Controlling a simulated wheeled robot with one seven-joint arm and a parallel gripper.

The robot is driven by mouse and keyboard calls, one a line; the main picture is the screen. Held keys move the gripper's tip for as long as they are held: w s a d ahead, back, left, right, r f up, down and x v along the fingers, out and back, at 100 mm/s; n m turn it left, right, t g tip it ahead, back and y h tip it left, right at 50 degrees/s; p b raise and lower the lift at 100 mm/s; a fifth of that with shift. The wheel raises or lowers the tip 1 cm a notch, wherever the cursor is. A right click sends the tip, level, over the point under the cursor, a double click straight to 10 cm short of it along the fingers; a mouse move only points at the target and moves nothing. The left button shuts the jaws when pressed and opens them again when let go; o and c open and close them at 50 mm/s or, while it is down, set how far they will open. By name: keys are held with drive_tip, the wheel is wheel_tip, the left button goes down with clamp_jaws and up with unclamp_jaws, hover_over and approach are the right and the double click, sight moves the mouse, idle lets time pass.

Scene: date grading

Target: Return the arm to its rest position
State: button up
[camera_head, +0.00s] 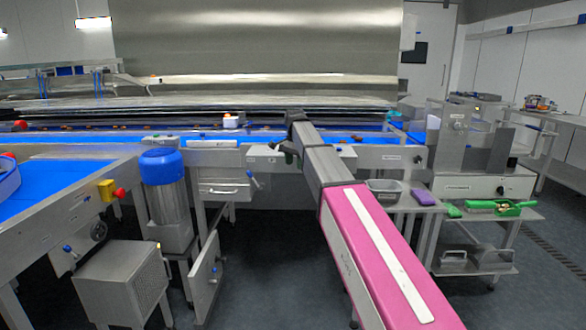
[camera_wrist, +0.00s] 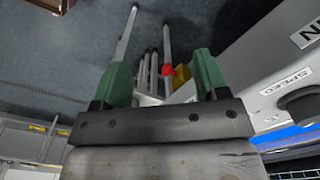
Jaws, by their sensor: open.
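My arm reaches forward from the lower right of the head view, over the front of the blue conveyor (camera_head: 345,136). My gripper (camera_head: 284,153) is at its far end, small and partly hidden by the wrist, beside the conveyor's metal front. In the wrist view my gripper (camera_wrist: 163,78) shows two green fingers spread wide apart with nothing between them. Beyond the fingers are dark floor and metal legs.
A blue-topped drum (camera_head: 163,175) and a side conveyor (camera_head: 55,185) with a red button stand left. A grey bin (camera_head: 385,190) and purple block (camera_head: 423,197) lie right of my arm. A steel machine (camera_head: 480,160) stands farther right. Open floor (camera_head: 270,250) lies in the middle.

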drive_tip(key=s+d+f+n, duration=0.2)
drive_tip(key=s+d+f, duration=0.15)
drive_tip(key=f, duration=0.35)
drive_tip(key=s+d+f+n, duration=0.1)
drive_tip(key=s+d+f, duration=0.2)
drive_tip(key=s+f, duration=0.3)
drive_tip(key=s+d+f+n, duration=0.2)
drive_tip(key=s+d+f, duration=0.15)
drive_tip(key=f, duration=0.55)
drive_tip(key=s+d+f+n, duration=0.2)
drive_tip(key=s+d+f, duration=0.2)
drive_tip(key=s+f, duration=0.3)
drive_tip(key=s+d+f+n, duration=0.3)
drive_tip(key=s+f, duration=0.4)
drive_tip(key=s, duration=0.4)
drive_tip(key=shift+d, duration=0.6)
